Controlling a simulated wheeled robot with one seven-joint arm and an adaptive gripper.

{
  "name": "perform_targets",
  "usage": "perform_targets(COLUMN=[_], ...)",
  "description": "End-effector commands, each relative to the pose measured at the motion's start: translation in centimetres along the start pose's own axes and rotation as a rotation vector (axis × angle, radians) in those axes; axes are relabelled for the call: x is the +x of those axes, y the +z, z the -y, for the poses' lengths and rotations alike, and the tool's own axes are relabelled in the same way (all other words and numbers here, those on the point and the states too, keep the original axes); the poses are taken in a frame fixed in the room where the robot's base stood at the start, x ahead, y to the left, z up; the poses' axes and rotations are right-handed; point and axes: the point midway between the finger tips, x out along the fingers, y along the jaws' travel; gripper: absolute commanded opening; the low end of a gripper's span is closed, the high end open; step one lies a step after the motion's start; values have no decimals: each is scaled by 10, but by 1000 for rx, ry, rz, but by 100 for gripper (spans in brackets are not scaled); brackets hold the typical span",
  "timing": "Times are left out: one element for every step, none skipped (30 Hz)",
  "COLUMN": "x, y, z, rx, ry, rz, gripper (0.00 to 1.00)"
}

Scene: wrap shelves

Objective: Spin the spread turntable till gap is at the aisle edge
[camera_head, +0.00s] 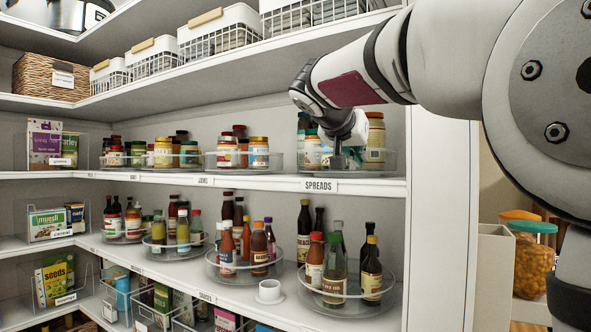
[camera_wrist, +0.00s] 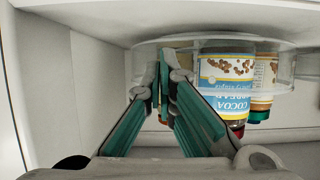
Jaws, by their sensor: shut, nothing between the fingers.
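The spreads turntable (camera_head: 383,165) is a clear, low-walled round tray on the shelf above the SPREADS label (camera_head: 318,186). It bears several jars, including a tall jar (camera_head: 375,138) at right and a jar (camera_head: 313,150) at left. My gripper (camera_head: 338,163) is shut and empty, pointing down at the turntable's front, between these jars. In the wrist view, upside down, my gripper (camera_wrist: 165,76) is at the clear rim (camera_wrist: 143,68), beside a blue-and-white cocoa spread jar (camera_wrist: 224,85). I cannot tell whether the fingers touch the rim. My gripper and wrist hide part of the turntable.
Other turntables with jars stand left on the same shelf, such as the jams one (camera_head: 258,165). Bottles on turntables (camera_head: 345,300) fill the shelf below. White baskets (camera_head: 220,38) stand above. The white side panel (camera_head: 440,200) stands close at right.

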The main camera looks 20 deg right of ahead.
Motion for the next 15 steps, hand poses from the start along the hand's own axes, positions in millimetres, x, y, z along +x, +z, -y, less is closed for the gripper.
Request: perform_targets(x=[0,0,0,0,0,0,0,0,1,2,2,3,4,4,5], y=[0,0,0,0,0,0,0,0,0,0,0,-1,-1,-1,-1], z=[0,0,0,0,0,0,0,0,1,1,2,2,2,3,3], rx=[0,0,0,0,0,0,0,0,0,0,0,0,0,0,0], ry=[0,0,0,0,0,0,0,0,0,0,0,0,0,0,0], rz=[0,0,0,0,0,0,0,0,0,0,0,0,0,0,0], gripper=[0,0,0,0,0,0,0,0,0,0,0,0,0,0,0])
